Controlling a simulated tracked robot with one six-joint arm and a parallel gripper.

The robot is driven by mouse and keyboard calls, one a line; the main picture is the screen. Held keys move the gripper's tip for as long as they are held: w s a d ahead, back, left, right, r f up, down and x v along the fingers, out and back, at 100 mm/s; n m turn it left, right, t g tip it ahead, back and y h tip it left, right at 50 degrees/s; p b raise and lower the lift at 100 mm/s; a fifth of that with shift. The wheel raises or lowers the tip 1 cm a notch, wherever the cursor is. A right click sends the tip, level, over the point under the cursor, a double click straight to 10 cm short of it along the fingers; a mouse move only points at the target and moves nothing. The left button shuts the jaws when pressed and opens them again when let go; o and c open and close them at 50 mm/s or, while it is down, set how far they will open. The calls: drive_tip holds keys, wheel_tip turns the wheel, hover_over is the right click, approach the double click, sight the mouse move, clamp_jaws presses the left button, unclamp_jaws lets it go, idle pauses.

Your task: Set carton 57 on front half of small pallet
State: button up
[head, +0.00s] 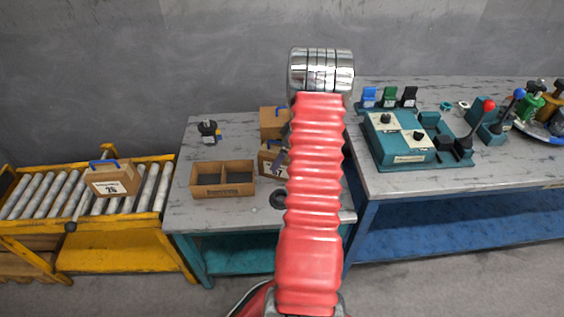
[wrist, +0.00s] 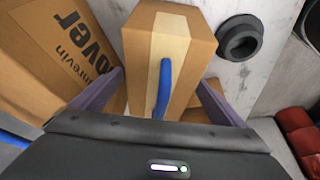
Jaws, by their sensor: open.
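In the wrist view a brown carton with pale tape and a blue handle (wrist: 193,38) stands between the two spread fingers of my gripper (wrist: 156,98). The fingers are open, one on each side of the handle. In the head view a labelled carton (head: 266,161) stands on the grey table, partly behind my red arm; its number is too small to read. Another brown carton (head: 271,123) stands behind it. I cannot tell for sure which is carton 57. Brown surfaces show beneath the carton in the wrist view; I cannot tell whether they belong to the small pallet.
An open divided box (head: 196,183) lies left of the cartons, and a black ring (head: 277,200) lies in front. A carton marked 26 (head: 112,181) stands on the yellow roller conveyor (head: 150,190). A teal control unit (head: 395,150) with levers stands on the right table.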

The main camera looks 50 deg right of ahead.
drive_tip(key=shift+c, duration=0.2)
idle(0.3)
drive_tip(key=c, duration=2.1)
drive_tip(key=shift+d+r, duration=0.1)
drive_tip(key=shift+r, duration=0.05)
